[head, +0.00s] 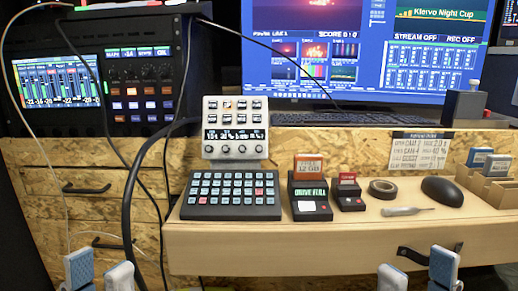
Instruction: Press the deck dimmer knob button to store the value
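The white deck (235,152) stands tilted up at the back of the wooden desk, behind a black keypad. It has two rows of dark buttons on top, a narrow lit display strip in the middle, and a row of small round knobs (226,149) along its lower edge. The marks on the knobs are too small to read. My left gripper (100,272) is open and empty at the lower left edge, well below and left of the deck. My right gripper (417,272) is open and empty at the lower right, in front of the desk. Neither touches anything.
The black keypad (231,195) lies just in front of the deck. Two small card readers (310,205), a tape roll (383,189), a screwdriver (407,211) and a mouse (442,191) lie to the right. A dark cable (128,205) hangs left of the deck. A monitor (362,50) stands behind.

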